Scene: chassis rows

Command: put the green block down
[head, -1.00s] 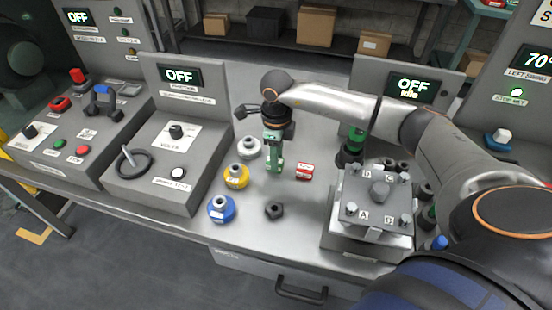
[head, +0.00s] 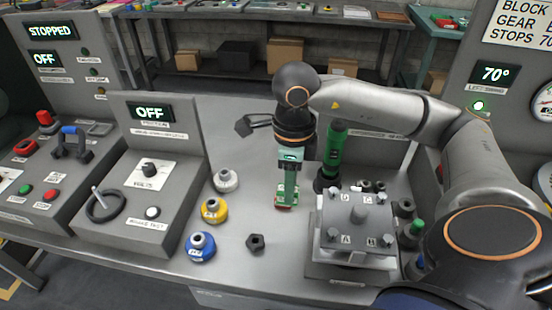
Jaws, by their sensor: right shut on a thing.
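My right gripper (head: 287,205) points down over the middle of the table, its arm reaching in from the right. It is shut on the green block (head: 288,187), a narrow upright green shape at the jaws. The fingers and the block are hard to tell apart, and I cannot tell whether the block's underside touches the table. A small red and white box (head: 280,197) is directly behind the jaws and partly hidden by them. My left gripper is not in view.
White (head: 225,181), yellow (head: 214,211) and blue (head: 200,247) knobbed weights stand left of the gripper. A dark hex nut (head: 256,243) lies in front. Bare table (head: 240,270) shows in front.

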